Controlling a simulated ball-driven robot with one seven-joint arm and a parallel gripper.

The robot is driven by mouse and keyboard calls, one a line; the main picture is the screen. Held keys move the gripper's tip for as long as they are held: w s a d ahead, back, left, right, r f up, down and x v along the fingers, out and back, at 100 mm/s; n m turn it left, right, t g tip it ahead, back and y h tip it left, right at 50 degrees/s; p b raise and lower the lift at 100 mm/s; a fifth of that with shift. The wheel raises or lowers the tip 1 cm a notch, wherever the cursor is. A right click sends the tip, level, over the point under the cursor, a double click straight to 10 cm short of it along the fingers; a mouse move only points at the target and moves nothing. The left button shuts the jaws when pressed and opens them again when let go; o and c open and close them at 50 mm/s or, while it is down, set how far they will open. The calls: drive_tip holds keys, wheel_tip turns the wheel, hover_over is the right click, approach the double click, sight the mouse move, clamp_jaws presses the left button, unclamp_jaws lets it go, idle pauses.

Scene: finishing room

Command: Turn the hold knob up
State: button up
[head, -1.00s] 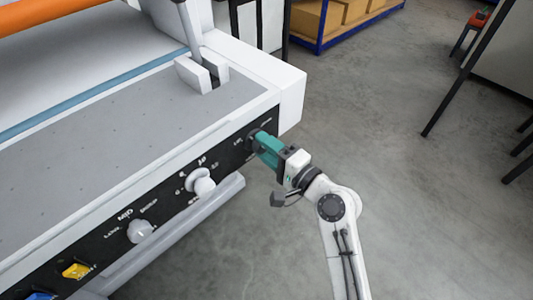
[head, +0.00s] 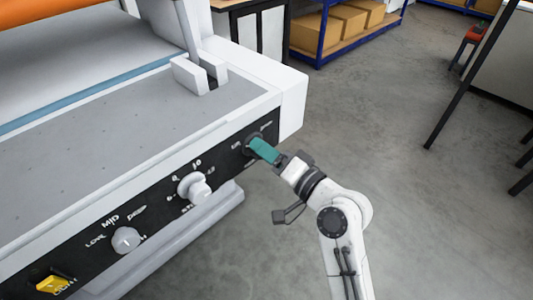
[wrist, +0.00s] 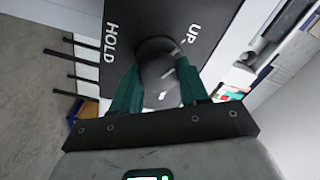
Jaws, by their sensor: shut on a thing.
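The hold knob (wrist: 158,72) is a dark round knob with a light mark, on the black control panel (head: 223,172). In the wrist view the panel carries the words "HOLD" on the left and "UP" at the upper right of the knob. My gripper (head: 256,147) reaches the right end of the panel from the front. In the wrist view its two teal fingers (wrist: 155,88) are shut on the knob, one on each side. In the head view the fingers hide most of the knob.
Two white knobs, one (head: 195,188) nearer and one (head: 125,240) further left, and a yellow switch (head: 53,284) sit on the same panel. A white block (head: 292,100) forms the machine's right corner. The floor (head: 400,150) to the right is clear. Shelves with boxes stand behind.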

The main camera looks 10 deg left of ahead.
drive_tip(key=shift+f, duration=0.15)
drive_tip(key=o, duration=1)
drive_tip(key=shift+o, duration=0.2)
drive_tip(key=v, duration=1)
drive_tip(key=shift+s+d, duration=0.3)
